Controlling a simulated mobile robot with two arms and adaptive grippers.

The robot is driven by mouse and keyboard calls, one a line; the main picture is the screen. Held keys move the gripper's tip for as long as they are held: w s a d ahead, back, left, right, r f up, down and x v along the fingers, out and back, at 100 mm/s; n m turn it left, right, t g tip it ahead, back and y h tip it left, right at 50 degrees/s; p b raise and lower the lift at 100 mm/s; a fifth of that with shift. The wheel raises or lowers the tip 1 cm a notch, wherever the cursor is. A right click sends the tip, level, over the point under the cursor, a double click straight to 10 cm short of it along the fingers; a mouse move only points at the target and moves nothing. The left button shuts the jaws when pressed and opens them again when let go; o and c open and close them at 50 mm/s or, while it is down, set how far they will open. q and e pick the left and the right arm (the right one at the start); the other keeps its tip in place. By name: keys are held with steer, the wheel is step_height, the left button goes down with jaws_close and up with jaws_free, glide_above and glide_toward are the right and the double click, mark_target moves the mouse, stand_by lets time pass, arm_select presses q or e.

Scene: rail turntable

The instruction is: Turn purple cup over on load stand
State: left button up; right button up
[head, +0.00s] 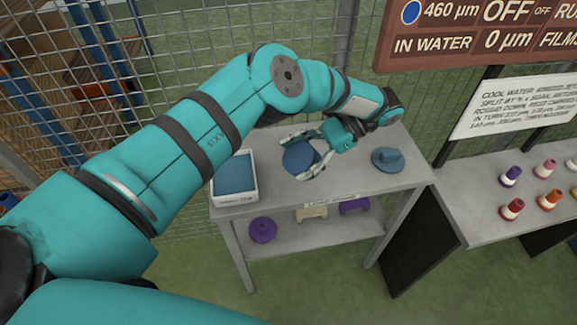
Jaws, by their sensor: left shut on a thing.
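My left gripper (306,156) is over the top of the grey stand (350,176), which has a label on its front edge that seems to read "load stand". Its fingers are shut around a round blue cup-like thing (299,157). I cannot tell whether this thing touches the stand top or which way up it is. A round purple thing (262,230) sits on the stand's lower shelf at the left. Another purple piece (354,207) lies on that shelf at the right, partly hidden by the top. My right gripper is not in view.
A white box with a blue inside (235,178) stands on the stand top at the left. A blue disc with a raised grip (387,159) lies at the right. A side table (478,203) holds several coloured cones. Wire fence (205,50) runs behind.

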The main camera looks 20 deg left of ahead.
mark_target(307, 149)
arm_select(q)
steer(key=w+m+t+y, duration=0.1)
steer(key=w+m+t, duration=0.1)
steer(key=w+f+m+t+y+p, duration=0.1)
steer(key=w+m+t+y, duration=0.1)
steer(key=m, duration=0.1)
steer(key=shift+w+d+f+y, duration=0.1)
steer(key=shift+w+d+y, duration=0.05)
steer(key=shift+y, duration=0.15)
steer(key=shift+w+a+r+m+t+h+p, duration=0.15)
steer(key=shift+w+m+t+h+p, duration=0.7)
steer(key=shift+m+t, duration=2.2)
steer(key=shift+w+a+r+m+t+h+p, duration=0.1)
steer(key=shift+w+r+m+t+h+p, duration=0.3)
steer(key=shift+m+t+h+p, duration=1.7)
steer(key=shift+w+a+r+m+t+y+p, duration=0.2)
steer(key=shift+w+m+t, duration=0.55)
steer(key=shift+m+t, duration=3.25)
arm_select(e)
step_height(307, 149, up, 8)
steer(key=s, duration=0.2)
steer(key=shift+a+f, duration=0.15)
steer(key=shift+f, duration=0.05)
